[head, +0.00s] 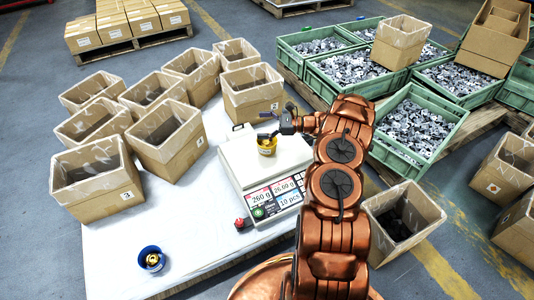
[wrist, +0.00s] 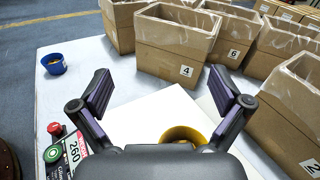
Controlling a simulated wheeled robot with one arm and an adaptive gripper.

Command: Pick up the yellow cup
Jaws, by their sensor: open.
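The yellow cup (head: 266,150) stands on the white scale plate (head: 240,160). In the wrist view only part of its rim (wrist: 184,132) shows low in the picture, the rest hidden behind my gripper's body. My gripper (head: 268,134) is beside and just above the cup in the head view, a dark finger overlapping its top. In the wrist view my gripper (wrist: 160,78) has its two fingers wide apart with nothing between the tips. I cannot tell whether any part touches the cup.
A blue cup (head: 152,261) with yellow content stands at the table's near left. Several cardboard boxes (head: 97,180) line the table's left and back. A red button (head: 239,224) is beside the scale. Green crates (head: 417,128) of metal parts stand right. The white tabletop's front is mostly clear.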

